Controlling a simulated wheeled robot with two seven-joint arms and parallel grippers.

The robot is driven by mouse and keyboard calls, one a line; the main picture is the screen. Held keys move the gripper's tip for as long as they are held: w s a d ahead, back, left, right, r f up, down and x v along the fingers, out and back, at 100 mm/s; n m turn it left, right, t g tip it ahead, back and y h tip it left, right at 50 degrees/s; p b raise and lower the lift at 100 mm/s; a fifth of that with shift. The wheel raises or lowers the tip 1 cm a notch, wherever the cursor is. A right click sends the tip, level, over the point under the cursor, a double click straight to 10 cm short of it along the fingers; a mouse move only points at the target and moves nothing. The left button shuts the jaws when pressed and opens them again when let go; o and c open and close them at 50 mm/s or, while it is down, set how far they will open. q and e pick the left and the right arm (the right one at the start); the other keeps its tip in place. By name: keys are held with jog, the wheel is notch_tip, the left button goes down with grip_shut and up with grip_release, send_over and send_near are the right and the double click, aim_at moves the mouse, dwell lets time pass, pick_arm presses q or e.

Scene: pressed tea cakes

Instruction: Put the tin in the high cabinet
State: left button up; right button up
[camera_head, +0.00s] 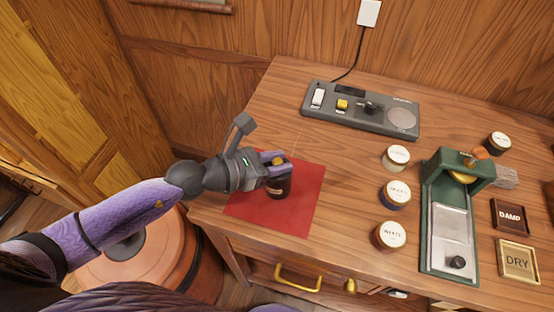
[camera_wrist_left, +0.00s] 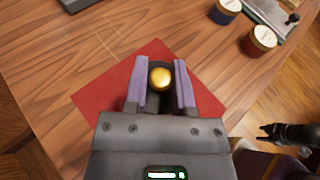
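The tin (camera_head: 279,187) is a small dark jar with a pale label and a gold knob on top. It is upright at the red mat on the wooden desk. My left gripper (camera_head: 273,161) reaches in from the left, its purple fingers on either side of the tin's top. In the left wrist view the gold knob (camera_wrist_left: 160,77) sits between the fingers (camera_wrist_left: 160,84), with no clear gap at the sides. The high cabinet cannot be made out. A dark pronged part at the right of the left wrist view looks like my right gripper (camera_wrist_left: 285,134); its fingers are unclear.
The red mat (camera_head: 244,210) lies at the desk's left front. Three labelled tins (camera_head: 396,194) stand in a column to the right, beside a green press (camera_head: 432,225). A grey control panel (camera_head: 350,118) is at the back. DAMP (camera_head: 511,226) and DRY (camera_head: 518,275) trays are far right.

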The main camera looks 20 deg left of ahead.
pick_arm(q)
jog(key=o, duration=0.4)
